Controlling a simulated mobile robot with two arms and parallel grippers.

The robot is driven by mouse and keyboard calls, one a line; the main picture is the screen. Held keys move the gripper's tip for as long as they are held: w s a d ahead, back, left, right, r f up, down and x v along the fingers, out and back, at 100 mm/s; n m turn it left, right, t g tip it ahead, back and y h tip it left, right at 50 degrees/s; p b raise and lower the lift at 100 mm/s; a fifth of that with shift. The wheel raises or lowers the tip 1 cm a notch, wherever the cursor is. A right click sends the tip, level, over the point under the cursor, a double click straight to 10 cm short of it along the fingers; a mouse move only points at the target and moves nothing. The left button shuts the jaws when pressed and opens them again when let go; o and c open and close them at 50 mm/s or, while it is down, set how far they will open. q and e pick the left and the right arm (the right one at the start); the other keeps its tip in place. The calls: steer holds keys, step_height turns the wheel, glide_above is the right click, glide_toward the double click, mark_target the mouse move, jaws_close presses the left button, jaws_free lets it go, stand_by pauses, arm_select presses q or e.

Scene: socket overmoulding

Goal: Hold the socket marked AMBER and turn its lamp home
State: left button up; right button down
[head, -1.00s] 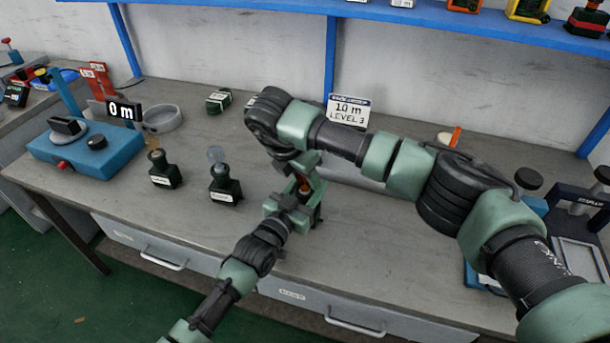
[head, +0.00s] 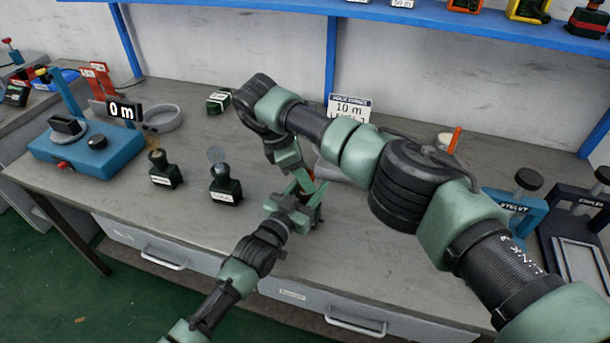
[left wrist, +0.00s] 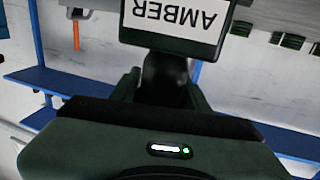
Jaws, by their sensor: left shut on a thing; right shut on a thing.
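The socket marked AMBER (left wrist: 175,22) shows upside down at the top of the left wrist view, its white label facing the camera. My left gripper (head: 294,208) is shut on it low over the front of the bench. My right gripper (head: 303,182) is directly above, shut on the lamp. The grippers hide the lamp and most of the socket in the head view, so I cannot tell how deep the lamp sits. In the left wrist view a dark neck runs from the label to a wide dark green body with a lit green light.
Two other dark sockets with lamps stand to the left, one with a brownish lamp (head: 158,158) and one with a pale lamp (head: 217,155). Clamp-like fixtures (head: 515,210) stand at right.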

arm_select(q)
steer(key=shift+s+f, duration=0.1)
steer(key=shift+f, duration=0.45)
arm_select(e)
steer(key=shift+w+r, duration=0.1)
steer(key=shift+r, duration=0.15)
steer(key=c, duration=0.9)
jaws_free()
arm_select(q)
steer(key=shift+r, duration=0.15)
arm_select(e)
steer(key=shift+o, duration=0.2)
steer(key=shift+f, duration=0.1)
arm_select(q)
steer(key=shift+r, duration=0.25)
arm_select(e)
steer(key=v, duration=1.2)
arm_select(q)
steer(key=o, duration=1.5)
steer(key=shift+o, duration=0.2)
